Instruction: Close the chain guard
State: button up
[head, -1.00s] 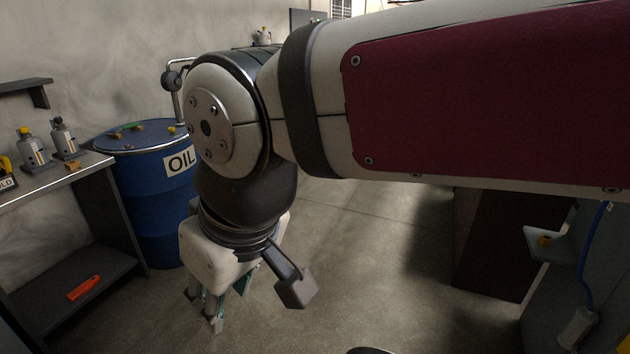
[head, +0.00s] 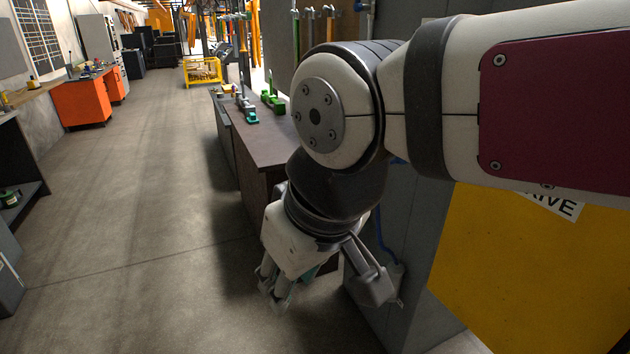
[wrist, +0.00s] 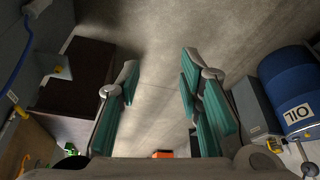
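A large yellow panel (head: 520,265), probably the chain guard, fills the lower right of the head view. A white label (head: 552,204) reading "...IVE" shows on it, partly hidden by my arm. I cannot tell from this angle how far the panel is open. My gripper (head: 273,290) hangs pointing down, left of the panel and apart from it, over the floor. In the wrist view my gripper (wrist: 160,82) is open, its teal-padded fingers wide apart with nothing between them.
A grey cabinet side (head: 385,285) with a blue cable stands between my gripper and the yellow panel. A dark brown bench (head: 265,150) is behind my gripper. The floor (head: 140,230) to the left is clear. The blue oil drum (wrist: 288,90) shows in the wrist view.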

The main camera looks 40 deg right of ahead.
aim_at(526, 274)
jog(key=z, duration=1.9)
jog(key=k+j+z, duration=0.55)
jog(key=k+j, duration=0.15)
jog(key=k, duration=0.1)
